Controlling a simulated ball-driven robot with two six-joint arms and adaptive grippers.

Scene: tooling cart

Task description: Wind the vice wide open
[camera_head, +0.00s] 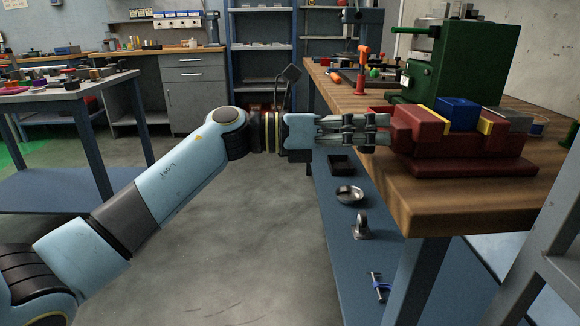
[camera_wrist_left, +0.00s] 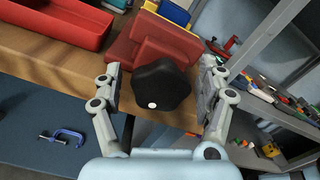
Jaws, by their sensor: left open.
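The red vice (camera_head: 468,140) sits on the wooden bench's near edge. A blue block (camera_head: 457,112) stands between its yellow-faced jaws. In the left wrist view the vice (camera_wrist_left: 160,38) is seen from its front end, with a black lobed knob (camera_wrist_left: 160,84) bearing a white dot. My left gripper (camera_head: 386,131) reaches in from the left, level with the vice's front. Its open fingers (camera_wrist_left: 160,74) stand on either side of the knob; I cannot tell whether they touch it. The knob is hidden by the gripper in the head view. My right gripper is not in view.
A green machine (camera_head: 455,60) stands behind the vice on the bench (camera_head: 395,205). A red tray (camera_wrist_left: 60,22) lies beside the vice. The blue lower shelf (camera_head: 345,240) holds a dish, a ring-shaped part and a clamp. The floor left of the bench is clear.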

